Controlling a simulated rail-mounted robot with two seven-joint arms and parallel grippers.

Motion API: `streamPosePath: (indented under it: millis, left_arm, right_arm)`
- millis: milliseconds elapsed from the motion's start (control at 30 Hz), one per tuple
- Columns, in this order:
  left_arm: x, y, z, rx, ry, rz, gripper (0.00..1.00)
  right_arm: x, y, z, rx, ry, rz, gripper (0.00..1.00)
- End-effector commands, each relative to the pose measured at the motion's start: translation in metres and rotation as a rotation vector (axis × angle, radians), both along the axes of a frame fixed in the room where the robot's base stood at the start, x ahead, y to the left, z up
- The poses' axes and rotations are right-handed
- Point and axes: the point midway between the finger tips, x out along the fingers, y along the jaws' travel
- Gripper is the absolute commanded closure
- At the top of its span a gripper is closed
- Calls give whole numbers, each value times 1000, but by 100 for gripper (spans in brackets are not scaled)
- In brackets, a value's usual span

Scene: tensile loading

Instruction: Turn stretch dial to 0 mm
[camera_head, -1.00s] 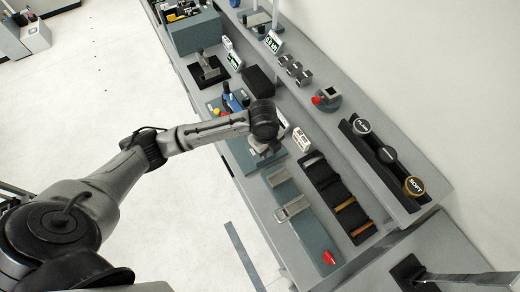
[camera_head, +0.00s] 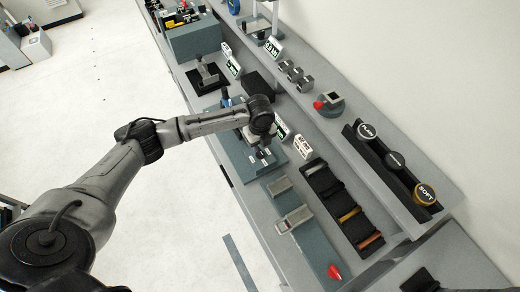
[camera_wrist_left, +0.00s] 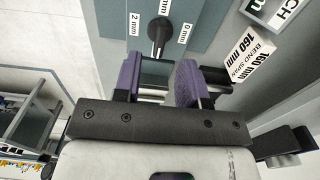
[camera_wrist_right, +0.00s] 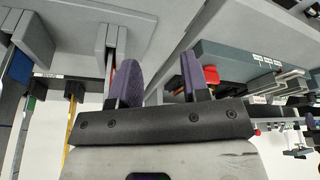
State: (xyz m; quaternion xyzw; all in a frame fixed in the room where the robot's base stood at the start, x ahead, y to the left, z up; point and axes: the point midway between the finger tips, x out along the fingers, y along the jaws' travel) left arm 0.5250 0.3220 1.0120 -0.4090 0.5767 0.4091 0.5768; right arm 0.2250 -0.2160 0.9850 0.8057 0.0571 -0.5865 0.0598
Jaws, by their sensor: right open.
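The stretch dial is a dark knob (camera_wrist_left: 159,33) on a blue-grey plate (camera_wrist_left: 115,18), at the top middle of the left wrist view. A "2 mm" label (camera_wrist_left: 135,32) is left of it and a "0 mm" label (camera_wrist_left: 185,33) is right of it. The knob's exact setting is hard to read. My left gripper (camera_wrist_left: 157,80) has its purple fingers apart with nothing between them, just below the knob in that view. In the head view, my left gripper (camera_head: 255,138) is over the plate, partly hidden by the wrist. My right gripper (camera_wrist_right: 160,75) is open and empty, away from the dial.
A white "160 mm" bend span block (camera_wrist_left: 251,58) stands right of the left gripper; it also shows in the head view (camera_head: 303,147). A dark slotted tray (camera_head: 325,183) and a fixture with a red knob (camera_head: 335,271) are nearer. Pale floor lies left of the bench.

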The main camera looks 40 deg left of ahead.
Motion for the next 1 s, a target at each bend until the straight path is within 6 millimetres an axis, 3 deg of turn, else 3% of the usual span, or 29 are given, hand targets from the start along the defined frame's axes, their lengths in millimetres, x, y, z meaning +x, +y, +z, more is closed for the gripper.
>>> streamPosePath:
  millis: [100,300,800,1000]
  left_arm:
    - [-1,0,-20,1,3,2,62]
    - [0,0,-39,0,1,0,62]
    - [0,0,-48,1,0,0,62]
    - [0,0,-48,1,0,0,81]
  right_arm:
    - [0,0,-1,1,0,-1,57]
    - [0,0,-2,1,0,0,57]
    - [0,-3,-2,-10,0,7,57]
    - [0,-3,-2,-9,0,6,57]
